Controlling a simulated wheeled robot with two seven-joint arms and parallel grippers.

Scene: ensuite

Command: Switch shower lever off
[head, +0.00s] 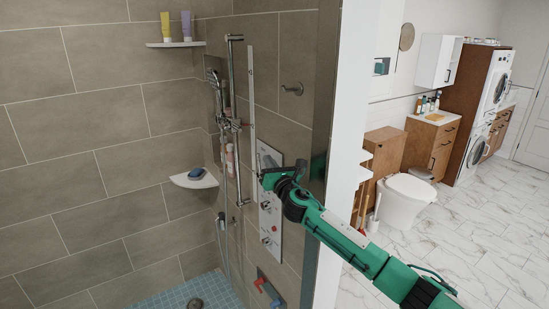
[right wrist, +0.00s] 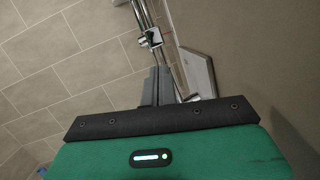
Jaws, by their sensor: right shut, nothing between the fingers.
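A pale shower control panel (head: 270,228) with round chrome knobs (head: 266,205) is mounted on the tiled wall in the head view. My right gripper (head: 262,178) is in front of the panel's upper part, its arm coming in from the right. It hides part of the panel, and I cannot make out a lever behind it or whether the gripper touches anything. In the right wrist view the grey fingers (right wrist: 157,85) are together and empty, with a chrome fitting (right wrist: 150,38) beyond them and a pale panel edge (right wrist: 197,72) to the right. My left gripper is not in view.
A vertical shower rail (head: 234,110) with a hand shower (head: 212,77) and hose stands left of the panel. A corner shelf (head: 194,181) holds a dark blue item. A chrome wall fitting (head: 292,88) is above. A wall end (head: 345,150) stands close to my right arm.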

